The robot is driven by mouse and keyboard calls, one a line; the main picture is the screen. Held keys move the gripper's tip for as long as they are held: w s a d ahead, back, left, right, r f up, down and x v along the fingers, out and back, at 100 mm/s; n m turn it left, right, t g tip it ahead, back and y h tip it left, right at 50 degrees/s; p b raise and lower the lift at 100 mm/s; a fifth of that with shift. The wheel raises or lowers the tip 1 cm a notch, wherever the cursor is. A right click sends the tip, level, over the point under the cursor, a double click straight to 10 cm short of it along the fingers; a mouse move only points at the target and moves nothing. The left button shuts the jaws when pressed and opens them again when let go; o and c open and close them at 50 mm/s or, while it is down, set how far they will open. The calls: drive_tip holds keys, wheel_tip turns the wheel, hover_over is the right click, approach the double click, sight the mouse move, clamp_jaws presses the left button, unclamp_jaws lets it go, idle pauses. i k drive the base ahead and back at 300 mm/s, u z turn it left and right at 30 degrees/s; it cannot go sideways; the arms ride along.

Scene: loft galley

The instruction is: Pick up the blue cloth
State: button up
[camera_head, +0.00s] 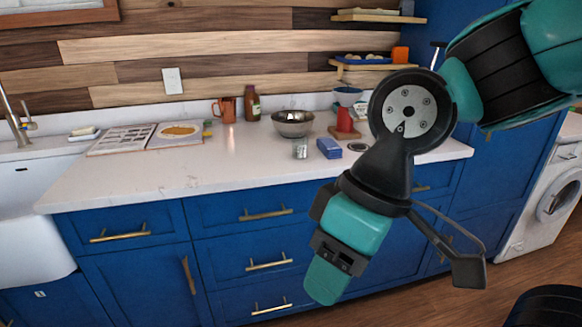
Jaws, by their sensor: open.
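A blue folded block that looks like the blue cloth (329,148) lies on the white counter, right of the middle, between a small silver can and a red stand. My gripper (330,274) hangs in front of the counter's drawers, nearer the camera and lower in the picture than the cloth. It is open and apart from the cloth. The gap between its fingers is hard to make out from this side. Nothing shows in its grasp.
A metal bowl (293,123) stands behind the silver can (300,149). An orange mug (227,109), a brown bottle (252,104) and an open book (151,137) are farther left. The front left counter (180,172) is clear.

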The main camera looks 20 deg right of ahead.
sight(326, 146)
drive_tip(key=u, duration=0.25)
drive_tip(key=k, duration=0.45)
drive_tip(key=z, duration=0.75)
drive_tip(key=i, duration=0.7)
drive_tip(key=z, duration=0.65)
drive_tip(key=i, duration=0.75)
drive_tip(key=u, duration=0.8)
drive_tip(key=i, duration=0.65)
drive_tip(key=u, duration=0.6)
